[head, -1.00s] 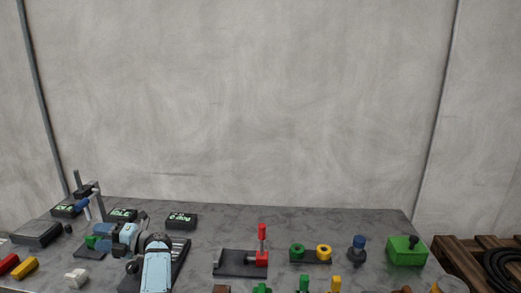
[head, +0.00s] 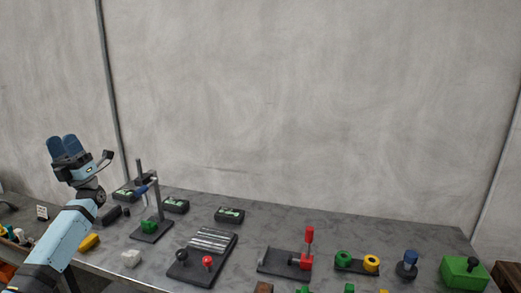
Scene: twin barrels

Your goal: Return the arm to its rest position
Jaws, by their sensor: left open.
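My left gripper (head: 63,147) is at the left of the head view, raised above the table's left end. Its two blue fingers point up and it holds nothing that I can see. Its light blue arm (head: 65,237) comes in from the lower left and hides part of the table's left edge. My right gripper is not in the picture.
The grey table (head: 215,268) carries a stand with a blue part (head: 145,188), a ribbed plate with black and red knobs (head: 206,245), a red lever fixture (head: 308,247), green and yellow rings (head: 357,262), and a green box (head: 465,273). A grey wall (head: 300,100) stands behind.

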